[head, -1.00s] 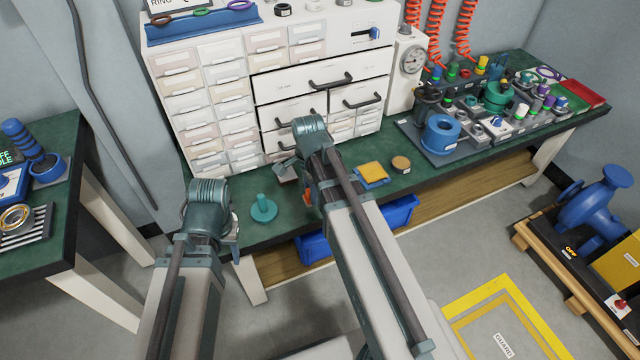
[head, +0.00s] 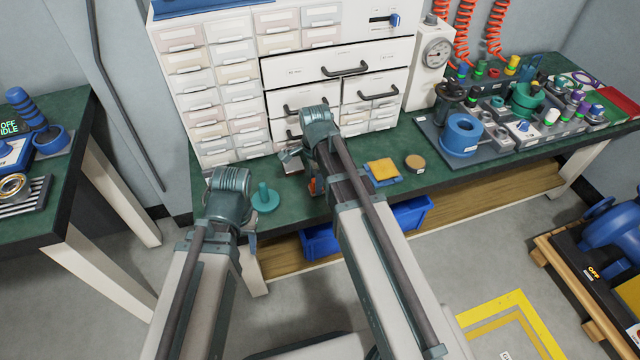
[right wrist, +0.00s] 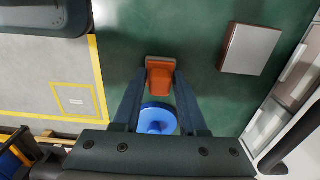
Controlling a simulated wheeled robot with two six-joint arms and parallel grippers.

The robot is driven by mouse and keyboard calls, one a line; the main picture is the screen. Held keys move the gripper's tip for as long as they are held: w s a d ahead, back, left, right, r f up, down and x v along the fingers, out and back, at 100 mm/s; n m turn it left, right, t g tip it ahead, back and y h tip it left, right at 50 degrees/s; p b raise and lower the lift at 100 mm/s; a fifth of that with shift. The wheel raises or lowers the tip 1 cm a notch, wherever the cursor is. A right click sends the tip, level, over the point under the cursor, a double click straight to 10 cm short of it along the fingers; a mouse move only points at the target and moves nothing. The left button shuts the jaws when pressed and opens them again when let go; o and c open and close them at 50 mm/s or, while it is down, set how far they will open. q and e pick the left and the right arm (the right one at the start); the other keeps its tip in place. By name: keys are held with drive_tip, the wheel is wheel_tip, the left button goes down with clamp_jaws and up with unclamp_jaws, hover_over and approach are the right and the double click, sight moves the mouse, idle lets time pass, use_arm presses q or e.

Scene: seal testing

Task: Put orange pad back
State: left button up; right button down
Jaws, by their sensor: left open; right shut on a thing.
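My right gripper (right wrist: 158,85) is shut on an orange piece (right wrist: 160,75), seen between its fingers over the green bench. A little of this orange piece also shows under my right wrist in the head view (head: 313,186). A round blue disc with a knob (right wrist: 157,117) shows between the fingers, nearer the palm; I cannot tell whether it joins the orange piece. A yellow-orange square pad (head: 382,168) lies on a blue base on the bench, right of my right gripper. My left gripper (head: 250,232) is open at the bench's front edge, mostly hidden by its arm.
A teal peg on a round base (head: 265,198) stands on the bench between my arms. A grey block (right wrist: 249,49) lies near the drawer cabinet (head: 330,68). A round brown-topped piece (head: 415,163) sits right of the yellow-orange pad. A crowded fixture board (head: 425,130) is farther right.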

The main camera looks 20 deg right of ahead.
drive_tip(key=shift+a+r, duration=0.1)
drive_tip(key=shift+f, duration=0.25)
drive_tip(key=shift+c, duration=2.3)
unclamp_jaws()
drive_tip(key=shift+r, duration=0.1)
drive_tip(key=shift+r, duration=0.1)
wheel_tip(320, 180, up, 12)
drive_tip(key=p, duration=1.2)
drive_tip(key=s+a+n, duration=0.5)
drive_tip(key=s+n, duration=0.2)
drive_tip(key=n, duration=0.3)
drive_tip(key=s+a+n+h, duration=0.1)
drive_tip(key=s+a+n, duration=0.4)
drive_tip(key=n, duration=0.6)
drive_tip(key=shift+s+a, duration=0.2)
drive_tip(key=shift+s, duration=0.95)
drive_tip(key=shift+r, duration=0.15)
